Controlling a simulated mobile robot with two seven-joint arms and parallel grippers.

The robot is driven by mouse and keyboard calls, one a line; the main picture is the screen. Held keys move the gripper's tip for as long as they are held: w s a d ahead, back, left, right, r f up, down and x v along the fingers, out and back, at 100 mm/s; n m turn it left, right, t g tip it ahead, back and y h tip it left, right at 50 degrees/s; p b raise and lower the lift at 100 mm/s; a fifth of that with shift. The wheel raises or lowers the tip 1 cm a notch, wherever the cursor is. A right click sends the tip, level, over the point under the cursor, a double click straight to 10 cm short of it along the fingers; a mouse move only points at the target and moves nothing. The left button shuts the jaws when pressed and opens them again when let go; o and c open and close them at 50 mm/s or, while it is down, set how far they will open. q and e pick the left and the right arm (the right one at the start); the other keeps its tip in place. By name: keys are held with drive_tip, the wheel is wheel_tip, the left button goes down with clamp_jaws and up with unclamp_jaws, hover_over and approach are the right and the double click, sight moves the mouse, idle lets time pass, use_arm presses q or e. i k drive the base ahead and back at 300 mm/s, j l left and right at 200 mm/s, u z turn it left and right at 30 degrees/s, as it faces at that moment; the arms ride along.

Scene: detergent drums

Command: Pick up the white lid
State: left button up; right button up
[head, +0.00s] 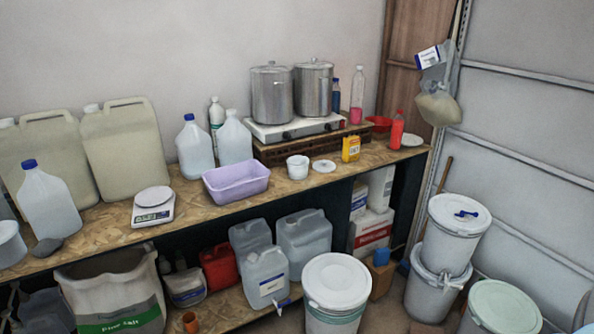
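A small round white lid (324,166) lies flat on the wooden workbench, just right of a small white tub (298,167) and apart from it. Another flat whitish disc (412,140) lies at the bench's right end. Large white lids also sit on the drums: one on the front drum (337,281), one on the upper stacked drum (459,211) with a blue item on it. I cannot tell which of these the task names. Neither of my grippers shows in the head view.
On the workbench (100,233), a lilac basin (236,183), kitchen scale (153,205), yellow box (350,149) and red bottle (397,130) stand near the tub. Two steel pots (272,93) stand on a hotplate behind. Drums and jugs crowd the space below and right.

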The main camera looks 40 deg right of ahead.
sight(323, 166)
drive_tip(key=z, duration=1.3)
drive_tip(key=i+u, duration=0.1)
drive_tip(key=u, duration=0.55)
drive_tip(key=i+l+u, duration=0.65)
drive_tip(key=l, duration=0.3)
